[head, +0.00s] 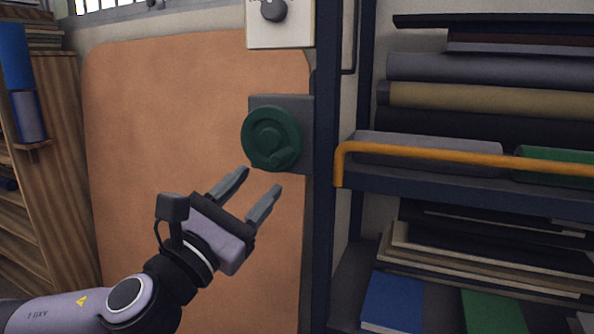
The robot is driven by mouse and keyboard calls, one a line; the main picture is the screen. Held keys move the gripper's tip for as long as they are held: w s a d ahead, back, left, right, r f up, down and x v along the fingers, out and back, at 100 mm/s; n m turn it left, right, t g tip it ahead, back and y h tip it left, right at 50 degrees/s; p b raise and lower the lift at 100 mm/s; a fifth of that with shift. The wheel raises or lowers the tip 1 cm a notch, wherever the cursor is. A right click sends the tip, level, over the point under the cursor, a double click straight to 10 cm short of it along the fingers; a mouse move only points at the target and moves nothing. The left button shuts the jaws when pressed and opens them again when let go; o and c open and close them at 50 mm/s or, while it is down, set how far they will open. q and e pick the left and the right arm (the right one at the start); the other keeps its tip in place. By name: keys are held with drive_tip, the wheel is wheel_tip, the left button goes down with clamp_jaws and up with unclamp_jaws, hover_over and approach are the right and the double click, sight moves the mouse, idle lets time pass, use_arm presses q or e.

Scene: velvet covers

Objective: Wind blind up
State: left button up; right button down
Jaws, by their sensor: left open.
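A round green crank wheel (270,138) sits on a dark grey mounting plate (305,110) in the middle of the head view, beside a dark upright post. My left gripper (263,186) is open and empty, just below the wheel and apart from it, with its fingers pointing up toward it. The blind itself cannot be made out for sure; a barred window (98,5) shows at the top left edge. My right gripper is not in view.
A white box with a dark knob (274,10) is above the wheel. A shelf rack at right holds fabric rolls (480,98), with a yellow rail (440,153) along its front. A wooden shelf (62,150) stands at left. A tan panel (190,120) covers the wall behind.

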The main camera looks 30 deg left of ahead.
sight(273, 167)
use_arm(q)
drive_tip(key=shift+p+x, duration=0.7)
drive_tip(key=shift+x, duration=2.8)
drive_tip(key=shift+a, duration=0.1)
clamp_jaws()
